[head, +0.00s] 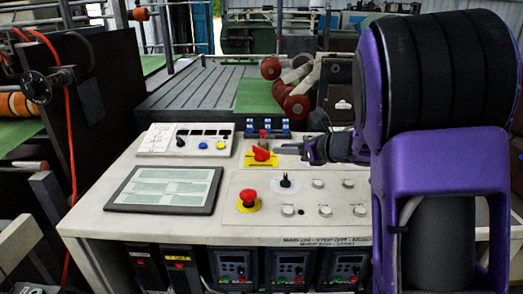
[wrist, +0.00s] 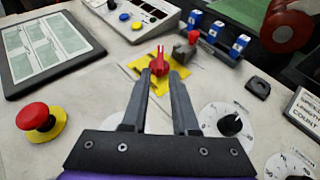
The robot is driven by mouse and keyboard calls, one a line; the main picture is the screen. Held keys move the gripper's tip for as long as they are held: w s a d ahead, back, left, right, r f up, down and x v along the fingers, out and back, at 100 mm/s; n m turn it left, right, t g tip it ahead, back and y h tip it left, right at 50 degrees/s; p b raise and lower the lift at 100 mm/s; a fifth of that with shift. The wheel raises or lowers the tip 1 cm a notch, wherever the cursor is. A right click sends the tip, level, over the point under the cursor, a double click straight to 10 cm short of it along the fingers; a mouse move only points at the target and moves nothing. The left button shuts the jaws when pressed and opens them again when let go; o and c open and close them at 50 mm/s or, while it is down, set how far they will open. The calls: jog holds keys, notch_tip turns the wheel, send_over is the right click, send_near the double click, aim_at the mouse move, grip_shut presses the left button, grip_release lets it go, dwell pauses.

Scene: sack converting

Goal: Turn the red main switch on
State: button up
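The red main switch (head: 262,153) is a red rotary handle on a yellow plate on the light console top. In the wrist view the red switch (wrist: 158,62) shows just past and between my fingertips, with its handle pointing roughly away from me. My gripper (head: 282,150) reaches in from the right, low over the console, close to the right side of the switch. In the wrist view my gripper (wrist: 160,75) is open, with a gap between its two dark fingers. Whether a finger touches the handle I cannot tell.
A red mushroom button (head: 249,199) on a yellow collar is in front of the switch. A dark-framed sheet (head: 165,190) lies at left. A black knob (wrist: 230,124) on a white dial is at right.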

aim_at(261, 149)
jog(key=x, duration=1)
jog(key=shift+w+a, duration=0.1)
jog(key=shift+w, duration=0.05)
grip_shut()
